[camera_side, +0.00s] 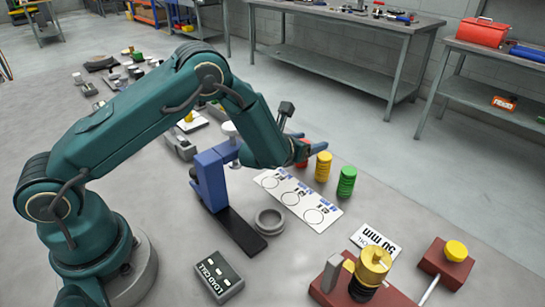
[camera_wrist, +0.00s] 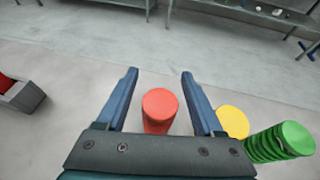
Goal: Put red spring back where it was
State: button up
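The red spring (camera_wrist: 160,108) stands upright between the two blue fingers of my gripper (camera_wrist: 159,74) in the wrist view. The fingers are spread, with a gap on both sides of the spring. In the side view the red spring (camera_side: 303,152) is mostly hidden behind my gripper (camera_side: 309,143). The yellow spring (camera_side: 323,167) and green spring (camera_side: 346,183) stand in a row with it, and both show right of my gripper in the wrist view. A white card (camera_side: 270,181) with printed circles and labels lies in front of the springs; no spring stands on its visible circles.
A blue press-like stand (camera_side: 209,180) on a black base and a grey ring (camera_side: 269,221) are near my arm. A load cell box (camera_side: 218,277), a 50 mm card (camera_side: 376,241) and a dark red fixture (camera_side: 340,291) with a brass cylinder stand in front. Floor behind the springs is clear.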

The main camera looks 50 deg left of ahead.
jog(key=shift+r, duration=0.1)
jog(key=shift+s+d+r, duration=0.1)
jog(key=shift+s+r, duration=0.15)
jog(key=shift+s, duration=0.2)
jog(key=shift+v, duration=1.15)
notch_tip(320, 180, up, 7)
jog(key=shift+w+f, duration=0.1)
jog(key=shift+w, duration=0.05)
